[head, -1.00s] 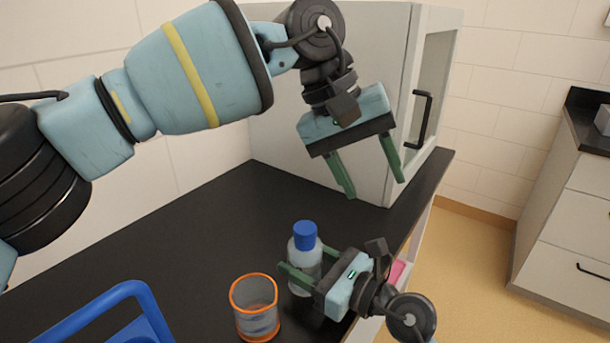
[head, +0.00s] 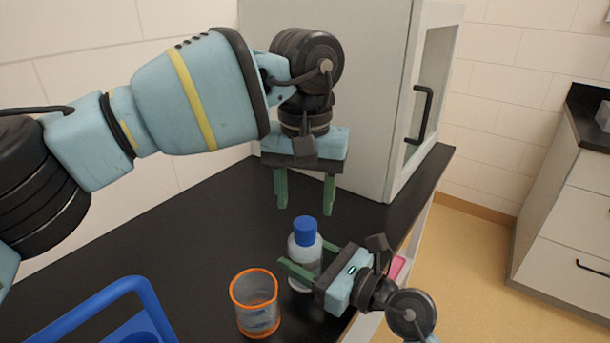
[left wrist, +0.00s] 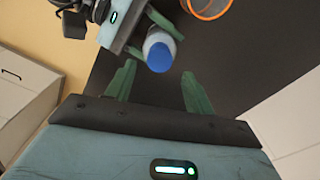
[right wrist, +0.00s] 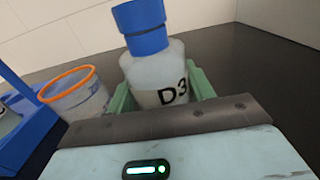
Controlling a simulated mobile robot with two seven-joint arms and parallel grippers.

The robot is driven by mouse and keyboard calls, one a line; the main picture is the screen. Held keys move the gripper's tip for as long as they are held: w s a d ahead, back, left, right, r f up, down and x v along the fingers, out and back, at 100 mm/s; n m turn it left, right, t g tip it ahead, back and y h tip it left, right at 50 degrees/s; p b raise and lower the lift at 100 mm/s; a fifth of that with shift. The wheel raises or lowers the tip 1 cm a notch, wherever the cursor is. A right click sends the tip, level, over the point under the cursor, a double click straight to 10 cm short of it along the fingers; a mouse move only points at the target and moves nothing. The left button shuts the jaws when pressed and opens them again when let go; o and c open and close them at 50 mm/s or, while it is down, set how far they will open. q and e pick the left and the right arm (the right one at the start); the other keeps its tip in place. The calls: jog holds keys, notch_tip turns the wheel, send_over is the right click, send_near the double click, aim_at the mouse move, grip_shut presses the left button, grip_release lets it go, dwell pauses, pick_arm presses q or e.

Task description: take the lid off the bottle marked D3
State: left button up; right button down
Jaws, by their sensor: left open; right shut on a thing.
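The bottle marked D3 (right wrist: 165,80) is translucent white and stands upright on the black counter; it also shows in the head view (head: 302,250). Its blue lid (head: 305,231) is on its top, and shows in the left wrist view (left wrist: 159,55) and the right wrist view (right wrist: 140,25). My right gripper (head: 302,262) is shut on the bottle's body, a finger on each side. My left gripper (head: 304,210) points down, open and empty, above and just behind the lid, apart from it. In the left wrist view its fingers (left wrist: 158,88) are spread, with the lid ahead of them.
An orange-rimmed clear beaker (head: 254,303) stands left of the bottle. A blue rack with a handle (head: 100,310) is at the front left. A white cabinet (head: 350,90) stands behind. The counter (head: 190,235) is clear at the middle left.

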aim_at(305, 223)
pick_arm(q)
jog(key=shift+f, duration=2.15)
